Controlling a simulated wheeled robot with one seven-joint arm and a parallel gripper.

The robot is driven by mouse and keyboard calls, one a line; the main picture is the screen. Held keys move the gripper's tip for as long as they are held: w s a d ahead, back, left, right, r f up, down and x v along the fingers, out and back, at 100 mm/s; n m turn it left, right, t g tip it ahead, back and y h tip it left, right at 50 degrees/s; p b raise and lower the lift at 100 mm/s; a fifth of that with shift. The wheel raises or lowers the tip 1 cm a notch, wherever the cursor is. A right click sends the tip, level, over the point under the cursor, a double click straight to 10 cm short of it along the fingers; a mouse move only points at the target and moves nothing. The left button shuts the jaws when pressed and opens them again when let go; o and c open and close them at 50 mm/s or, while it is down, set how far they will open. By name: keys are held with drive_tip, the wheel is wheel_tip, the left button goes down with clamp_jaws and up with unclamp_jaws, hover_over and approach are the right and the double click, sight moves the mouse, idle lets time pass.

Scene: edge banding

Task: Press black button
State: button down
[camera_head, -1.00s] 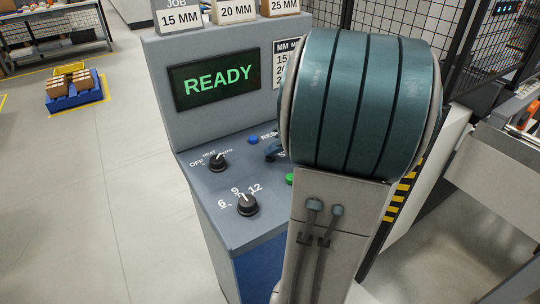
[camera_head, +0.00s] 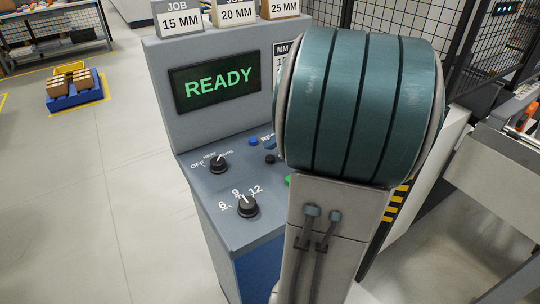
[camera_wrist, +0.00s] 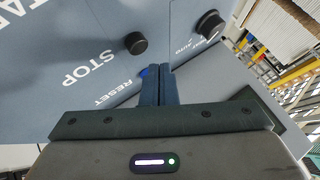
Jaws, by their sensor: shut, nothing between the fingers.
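The black button (camera_wrist: 135,43) is a short round cap beside the STOP label in the wrist view. In the head view the black button (camera_head: 269,159) shows on the grey panel, just left of my arm. My gripper (camera_wrist: 158,68) is shut and empty, its fingertips below and slightly right of the black button in the wrist view, apart from it in the picture. The height of the tips above the panel is hard to tell. The fingers partly cover the blue button (camera_wrist: 143,72) by RESET. In the head view my arm hides most of the gripper.
The panel also carries the OFF/AUTO knob (camera_head: 218,163), the 6-9-12 knob (camera_head: 247,205) and a green button (camera_head: 288,180) partly behind my arm. The screen (camera_head: 214,88) reads READY. Floor at left is open.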

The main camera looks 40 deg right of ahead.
drive_tip(key=shift+r+p, duration=0.8)
drive_tip(key=shift+r, duration=1.2)
drive_tip(key=shift+a, duration=0.1)
